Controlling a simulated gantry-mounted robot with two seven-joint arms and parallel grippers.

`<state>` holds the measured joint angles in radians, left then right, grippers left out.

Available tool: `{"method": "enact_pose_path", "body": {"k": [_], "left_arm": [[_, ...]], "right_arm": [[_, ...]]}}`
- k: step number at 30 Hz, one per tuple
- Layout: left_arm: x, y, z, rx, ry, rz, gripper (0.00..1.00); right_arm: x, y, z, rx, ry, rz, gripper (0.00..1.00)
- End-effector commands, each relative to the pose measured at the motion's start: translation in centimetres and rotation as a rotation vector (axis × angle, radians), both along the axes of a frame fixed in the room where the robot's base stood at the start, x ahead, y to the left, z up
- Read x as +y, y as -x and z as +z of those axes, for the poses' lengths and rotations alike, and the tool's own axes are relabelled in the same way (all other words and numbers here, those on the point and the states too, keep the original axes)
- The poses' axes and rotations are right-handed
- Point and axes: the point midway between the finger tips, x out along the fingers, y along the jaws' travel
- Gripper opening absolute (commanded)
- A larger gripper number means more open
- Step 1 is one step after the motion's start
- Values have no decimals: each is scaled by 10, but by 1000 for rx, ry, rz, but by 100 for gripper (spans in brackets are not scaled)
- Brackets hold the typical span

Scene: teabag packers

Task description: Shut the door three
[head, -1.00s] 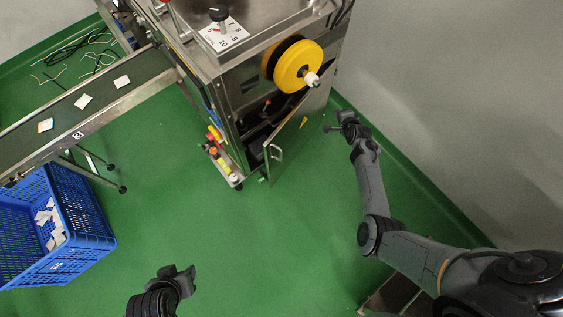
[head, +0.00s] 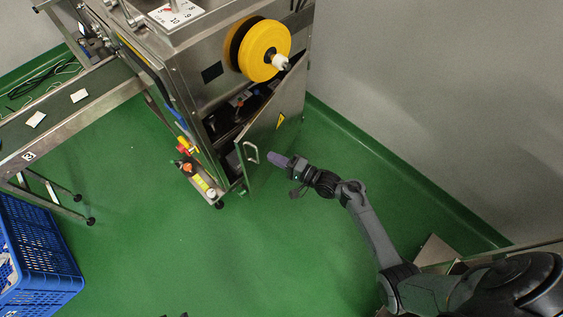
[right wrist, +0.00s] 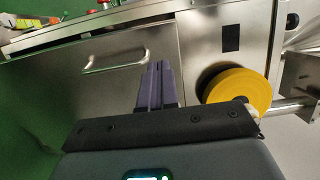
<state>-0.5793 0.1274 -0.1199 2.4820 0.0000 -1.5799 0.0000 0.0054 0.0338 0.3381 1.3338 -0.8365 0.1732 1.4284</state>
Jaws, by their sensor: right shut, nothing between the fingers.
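The metal door (head: 279,126) of the machine stands ajar at the lower front of the cabinet, with a dark gap along its left and upper edges. It carries a yellow warning triangle and a bar handle (head: 250,152). In the right wrist view the door (right wrist: 115,75) and its handle (right wrist: 115,61) lie just ahead. My right gripper (head: 277,159) is shut and empty, beside the door's outer face, right of the handle. I cannot tell whether it touches. In the wrist view its fingers (right wrist: 159,84) are together. Only a dark sliver of my left gripper (head: 175,315) shows at the bottom edge.
A yellow reel (head: 264,50) sticks out above the door. A conveyor (head: 70,107) marked 3 runs in from the left, and a blue crate (head: 55,292) stands below it. A wall rises at the right. The green floor in front is clear.

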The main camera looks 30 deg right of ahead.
Motion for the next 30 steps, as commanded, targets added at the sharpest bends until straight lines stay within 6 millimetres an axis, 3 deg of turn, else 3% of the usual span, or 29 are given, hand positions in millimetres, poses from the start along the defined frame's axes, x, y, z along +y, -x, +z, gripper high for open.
{"method": "enact_pose_path", "body": {"k": [6, 15, 30], "left_arm": [[0, 0, -18, 0, 0, 0, 43], [-2, 0, -35, 1, 7, 5, 43], [-3, 0, -39, 3, 10, 7, 43]], "right_arm": [[20, -38, -3, -1, -2, 0, 0], [39, -75, -3, 0, 0, -1, 0], [46, -88, -1, 2, 1, -2, 0]]}}
